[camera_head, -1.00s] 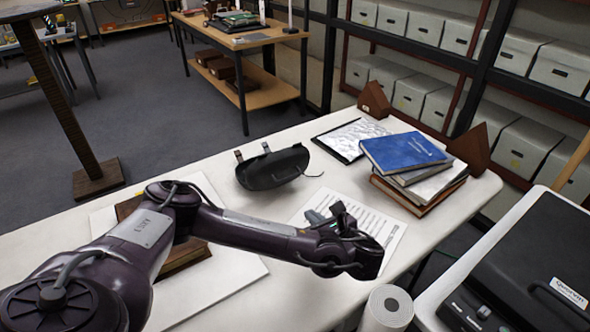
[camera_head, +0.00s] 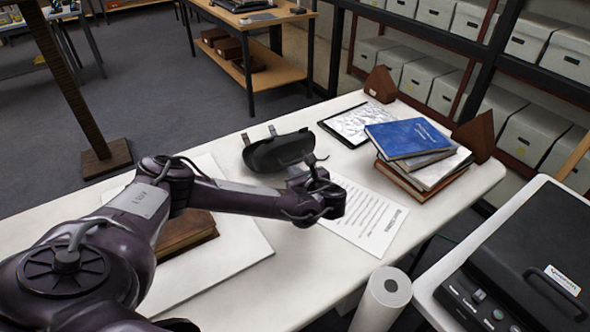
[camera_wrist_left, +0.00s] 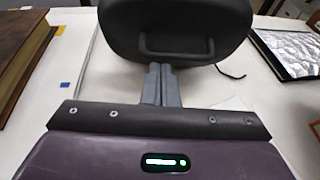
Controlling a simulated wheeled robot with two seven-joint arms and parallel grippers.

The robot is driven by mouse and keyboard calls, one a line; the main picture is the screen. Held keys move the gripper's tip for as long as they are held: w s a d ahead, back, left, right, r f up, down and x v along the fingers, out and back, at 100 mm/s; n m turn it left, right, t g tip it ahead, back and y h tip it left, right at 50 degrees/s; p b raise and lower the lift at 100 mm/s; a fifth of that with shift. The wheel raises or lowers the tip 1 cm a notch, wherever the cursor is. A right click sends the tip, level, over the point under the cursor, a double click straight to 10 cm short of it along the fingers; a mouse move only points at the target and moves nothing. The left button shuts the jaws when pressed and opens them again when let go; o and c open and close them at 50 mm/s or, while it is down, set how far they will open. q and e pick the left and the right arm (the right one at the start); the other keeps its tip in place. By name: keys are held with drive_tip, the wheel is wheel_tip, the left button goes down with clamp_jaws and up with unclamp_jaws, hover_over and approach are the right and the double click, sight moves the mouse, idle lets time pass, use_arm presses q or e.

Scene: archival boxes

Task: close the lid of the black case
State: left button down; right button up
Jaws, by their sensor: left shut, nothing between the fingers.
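A black rounded case (camera_head: 275,152) lies on the white table, with two grey tabs standing at its far edge. In the left wrist view the case (camera_wrist_left: 185,20) shows a dark rounded panel with a handle (camera_wrist_left: 180,50). How far its lid stands open is hard to tell. My left gripper (camera_head: 297,174) is just in front of the case, at its near right side. Its fingers (camera_wrist_left: 161,70) are shut and empty, pointing at the panel just left of the handle's middle. Whether they touch it is unclear. My right gripper is out of view.
A printed sheet (camera_head: 365,215) lies right of the case. A clipboard (camera_head: 345,125) and a stack of books (camera_head: 415,150) are behind and right. A brown book (camera_head: 185,235) lies on a white board at left. A black machine (camera_head: 530,250) stands on the right.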

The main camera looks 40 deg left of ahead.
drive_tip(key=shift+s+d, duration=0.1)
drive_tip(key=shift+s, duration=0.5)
